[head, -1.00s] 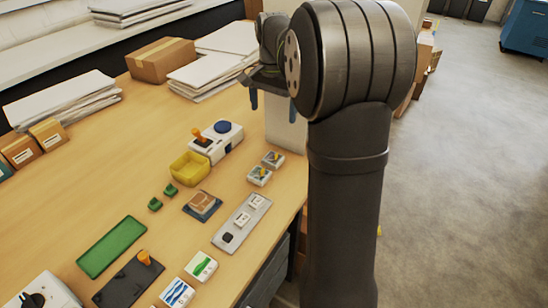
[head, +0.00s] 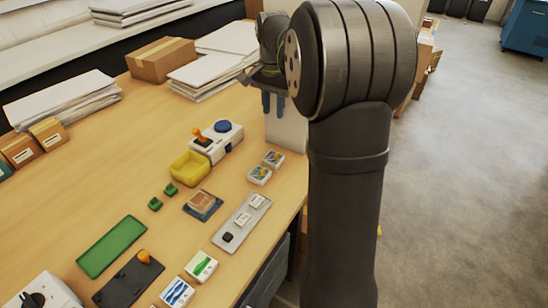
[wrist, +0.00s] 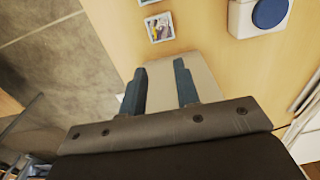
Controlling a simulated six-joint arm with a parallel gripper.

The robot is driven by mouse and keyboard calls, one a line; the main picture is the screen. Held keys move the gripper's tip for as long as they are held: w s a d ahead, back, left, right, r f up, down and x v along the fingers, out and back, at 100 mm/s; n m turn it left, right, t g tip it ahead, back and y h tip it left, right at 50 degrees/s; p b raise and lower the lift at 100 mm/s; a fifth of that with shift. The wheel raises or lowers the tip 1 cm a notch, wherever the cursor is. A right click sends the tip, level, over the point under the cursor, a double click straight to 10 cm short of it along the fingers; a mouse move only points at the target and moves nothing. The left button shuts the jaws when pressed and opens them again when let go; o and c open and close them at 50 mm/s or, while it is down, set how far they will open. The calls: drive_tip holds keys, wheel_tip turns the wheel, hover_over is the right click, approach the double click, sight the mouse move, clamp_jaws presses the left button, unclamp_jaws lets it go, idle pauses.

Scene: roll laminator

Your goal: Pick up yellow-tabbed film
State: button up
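I cannot make out a film with a yellow tab for sure in either view. Two small picture cards with yellowish marks lie near the table's right edge, a far card (head: 272,158) and a near card (head: 259,175). My gripper (head: 273,104) hangs above a pale box-like block (head: 287,131) at the table's right edge. In the wrist view its two blue-grey fingers (wrist: 160,88) are apart, with nothing held between them and the pale block behind.
A white device with a blue round top (head: 222,127) and orange knob stands beside a yellow tray (head: 189,168). Nearer lie a grey strip (head: 234,232) with small pieces, a green mat (head: 104,250) and a dark plate (head: 120,284). Cartons and paper stacks fill the back.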

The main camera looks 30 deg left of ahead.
approach(273, 155)
drive_tip(key=shift+s+d+f, duration=0.25)
drive_tip(key=shift+d+f, duration=0.05)
drive_tip(key=shift+d, duration=0.35)
drive_tip(key=shift+s+d+f, duration=0.2)
drive_tip(key=shift+d+f, duration=0.1)
drive_tip(key=shift+d, duration=0.3)
drive_tip(key=f, duration=0.5)
drive_tip(key=shift+a, duration=0.35)
clamp_jaws()
